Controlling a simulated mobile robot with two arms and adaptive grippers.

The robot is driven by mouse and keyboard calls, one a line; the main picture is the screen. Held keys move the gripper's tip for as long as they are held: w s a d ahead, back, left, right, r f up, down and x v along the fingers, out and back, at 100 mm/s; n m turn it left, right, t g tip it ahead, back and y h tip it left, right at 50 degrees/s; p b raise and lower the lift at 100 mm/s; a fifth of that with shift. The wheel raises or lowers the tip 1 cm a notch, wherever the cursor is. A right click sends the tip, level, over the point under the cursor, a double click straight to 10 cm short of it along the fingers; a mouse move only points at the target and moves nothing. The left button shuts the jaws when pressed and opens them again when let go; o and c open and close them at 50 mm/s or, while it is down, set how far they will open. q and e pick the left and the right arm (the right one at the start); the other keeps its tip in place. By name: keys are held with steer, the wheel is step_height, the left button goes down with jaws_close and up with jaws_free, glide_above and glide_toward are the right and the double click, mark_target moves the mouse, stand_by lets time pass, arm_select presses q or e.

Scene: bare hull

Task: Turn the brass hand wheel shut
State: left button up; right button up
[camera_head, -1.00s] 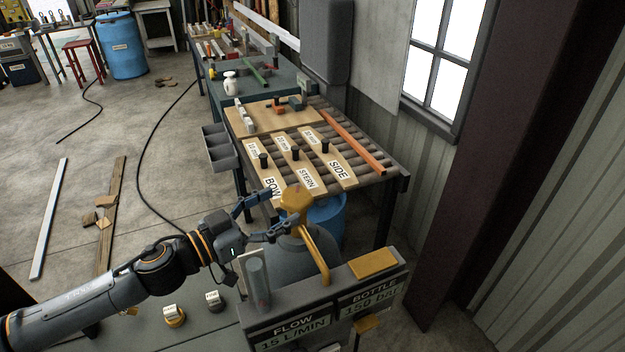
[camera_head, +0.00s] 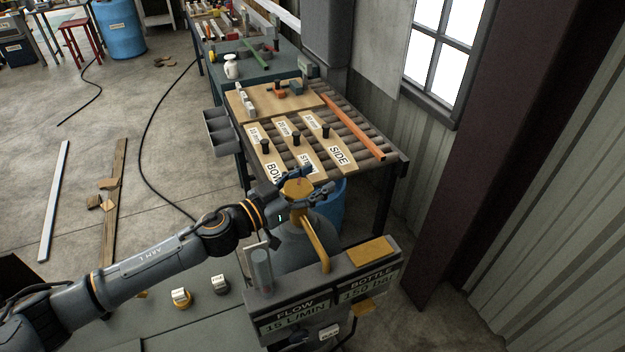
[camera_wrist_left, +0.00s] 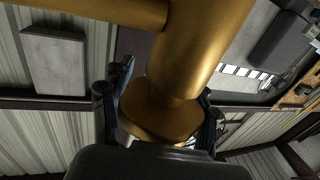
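The brass hand wheel (camera_head: 297,187) sits on top of a grey gas bottle (camera_head: 290,240), above a brass pipe (camera_head: 314,240). My left gripper (camera_head: 311,188) reaches it from the left, with one finger on its far side and one on its near side. In the left wrist view the wheel (camera_wrist_left: 160,120) lies between the two fingers of the left gripper (camera_wrist_left: 160,105). A gap shows beside the left finger, so the gripper looks open around the wheel. Contact at the right finger is unclear. My right gripper is not in view.
A gauge panel (camera_head: 330,297) reading FLOW 15 L/MIN and BOTTLE 150 BAR stands in front of the bottle. A roller table with labelled boards (camera_head: 340,153) is behind it, beside a blue barrel (camera_head: 331,203). Two small knobs (camera_head: 181,297) (camera_head: 219,284) sit to the left.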

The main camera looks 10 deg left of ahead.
arm_select(q)
steer(key=shift+w, duration=0.1)
steer(key=c, duration=0.5)
steer(key=shift+d+f, duration=0.1)
steer(key=shift+f, duration=0.05)
steer(key=shift+c, duration=0.7)
